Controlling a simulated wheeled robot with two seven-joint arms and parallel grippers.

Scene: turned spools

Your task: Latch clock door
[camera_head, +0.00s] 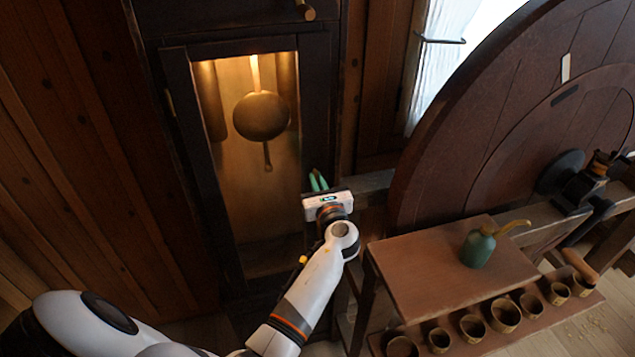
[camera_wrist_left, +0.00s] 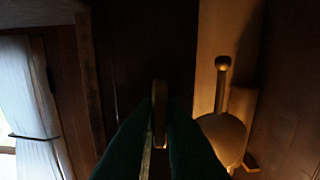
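The clock door (camera_head: 318,110) is a dark wooden frame with a lit pane in the clock case; it looks closed or nearly so. A brass pendulum (camera_head: 262,116) hangs behind the pane and shows in the left wrist view (camera_wrist_left: 224,135). My left gripper (camera_head: 318,181) is at the door's right edge with its green fingers close together. In the left wrist view a narrow upright brass latch piece (camera_wrist_left: 160,105) stands between the fingers and fills the gap, so they look shut on it. The gripper hides this piece in the head view. My right gripper is not in view.
A wooden stand (camera_head: 450,275) with a green oil can (camera_head: 478,248) and several small cups is right of my left arm. A large dark wheel (camera_head: 470,130) rises behind it. A plank wall (camera_head: 90,150) is at left. A brass knob (camera_head: 306,10) sits above the door.

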